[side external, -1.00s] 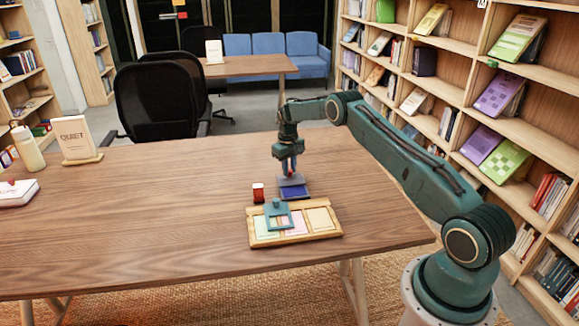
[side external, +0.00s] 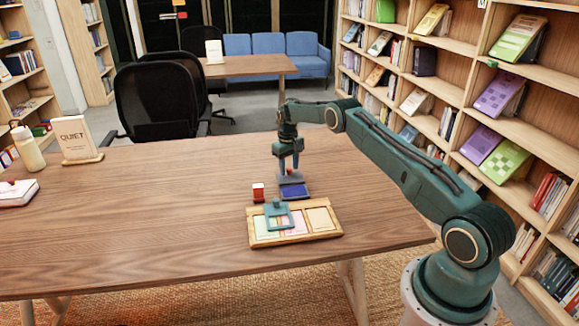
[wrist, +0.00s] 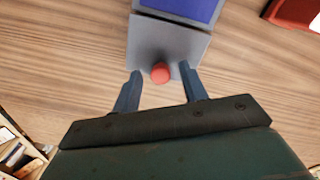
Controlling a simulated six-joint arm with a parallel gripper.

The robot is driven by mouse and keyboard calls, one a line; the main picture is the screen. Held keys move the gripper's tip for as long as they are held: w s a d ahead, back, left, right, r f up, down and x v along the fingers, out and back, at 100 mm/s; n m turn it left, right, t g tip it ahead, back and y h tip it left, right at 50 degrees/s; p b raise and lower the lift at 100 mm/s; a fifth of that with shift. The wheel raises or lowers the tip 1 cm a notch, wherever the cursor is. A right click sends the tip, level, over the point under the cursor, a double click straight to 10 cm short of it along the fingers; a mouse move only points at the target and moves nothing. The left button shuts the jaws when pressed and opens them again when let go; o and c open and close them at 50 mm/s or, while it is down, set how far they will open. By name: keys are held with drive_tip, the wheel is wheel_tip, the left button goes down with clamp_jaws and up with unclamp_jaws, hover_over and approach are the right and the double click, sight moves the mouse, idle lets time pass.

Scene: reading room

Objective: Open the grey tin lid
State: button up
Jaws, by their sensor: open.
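The grey tin (side external: 295,197) sits on the wooden table behind the wooden tray, with its blue inside (side external: 295,191) exposed. Its grey lid (side external: 291,180) is swung back on the far side of the blue part; its exact angle is hard to tell. In the wrist view the lid (wrist: 165,42) adjoins the blue inside (wrist: 190,8), and a red knob (wrist: 160,73) is at its near edge. My gripper (side external: 289,166) is just above the lid's far edge. In the wrist view my gripper (wrist: 160,71) is open, its fingers apart on either side of the knob.
A wooden tray (side external: 262,241) with pale cards and a teal frame (side external: 271,222) lies in front of the tin. A QUIET sign (side external: 73,137) and bottle (side external: 28,150) are far left. The table's middle-left is clear.

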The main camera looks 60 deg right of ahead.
sight(287, 170)
drive_tip(key=shift+r, duration=0.2)
wheel_tip(287, 170, up, 14)
drive_tip(key=shift+a+f, duration=0.25)
drive_tip(key=shift+a, duration=0.05)
idle(0.3)
drive_tip(key=shift+w, duration=0.1)
drive_tip(key=s+a+r+t, duration=0.1)
drive_tip(key=a+r, duration=0.4)
drive_tip(key=r, duration=0.2)
drive_tip(key=s+a+r, duration=0.2)
drive_tip(key=a+r, duration=0.2)
drive_tip(key=r, duration=0.3)
drive_tip(key=s+a+r+n+t, duration=0.2)
drive_tip(key=s+a+r, duration=0.8)
drive_tip(key=s+a+r+t, duration=0.1)
drive_tip(key=s+a, duration=0.7)
drive_tip(key=s, duration=0.5)
drive_tip(key=s+a+f+t, duration=0.1)
drive_tip(key=s+a+f, duration=0.1)
drive_tip(key=s, duration=0.5)
drive_tip(key=s+a+f+n, duration=0.1)
drive_tip(key=s+a+f, duration=0.1)
drive_tip(key=s+f, duration=0.2)
drive_tip(key=s, duration=0.3)
drive_tip(key=shift+a+n+t, duration=0.25)
drive_tip(key=shift+n+t, duration=0.05)
drive_tip(key=shift+t, duration=0.1)
